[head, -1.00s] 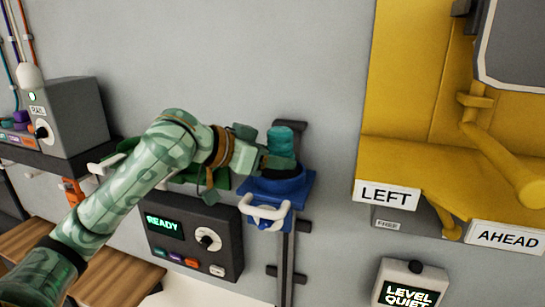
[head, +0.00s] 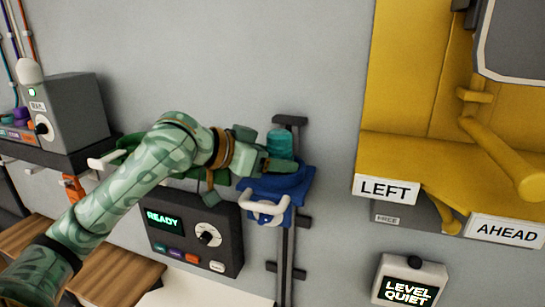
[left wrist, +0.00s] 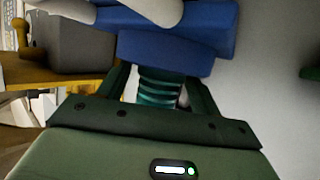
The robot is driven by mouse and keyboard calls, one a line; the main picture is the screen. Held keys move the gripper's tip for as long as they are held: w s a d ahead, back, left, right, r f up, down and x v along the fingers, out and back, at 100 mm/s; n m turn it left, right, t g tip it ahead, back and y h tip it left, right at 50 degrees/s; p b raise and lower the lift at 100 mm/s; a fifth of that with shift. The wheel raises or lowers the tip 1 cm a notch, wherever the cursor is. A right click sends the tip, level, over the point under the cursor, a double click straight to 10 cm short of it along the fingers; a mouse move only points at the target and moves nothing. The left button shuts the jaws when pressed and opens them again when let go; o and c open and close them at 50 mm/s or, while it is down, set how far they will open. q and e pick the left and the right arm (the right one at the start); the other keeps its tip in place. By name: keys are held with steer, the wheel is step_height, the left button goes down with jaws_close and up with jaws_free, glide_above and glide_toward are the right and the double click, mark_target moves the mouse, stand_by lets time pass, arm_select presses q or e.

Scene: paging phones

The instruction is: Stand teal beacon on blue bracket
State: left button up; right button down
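The teal beacon (head: 280,144) stands about upright at the blue bracket (head: 290,184) on the wall. Its lower end is hidden behind my left gripper and the bracket, so I cannot tell how it is seated. My left gripper (head: 276,162) is at the beacon, just over the bracket. In the left wrist view, the ridged teal beacon (left wrist: 160,86) lies between the two fingers, with a narrow light gap beside it. The fingers look open around it. The blue bracket (left wrist: 185,42) is just beyond the fingertips there. My right gripper is not in view.
A dark rail (head: 290,240) runs down the wall below the bracket. A dark READY panel (head: 190,232) hangs below my arm. A grey box (head: 70,112) sits on a shelf at left. Yellow machinery (head: 420,100) fills the right. Grey wall above the beacon is clear.

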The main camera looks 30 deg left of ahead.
arm_select(q)
steer(key=shift+r, duration=0.25)
steer(key=b+v, duration=0.5)
steer(key=v, duration=0.7)
steer(key=shift+r+b, duration=0.3)
steer(key=shift+b, duration=0.05)
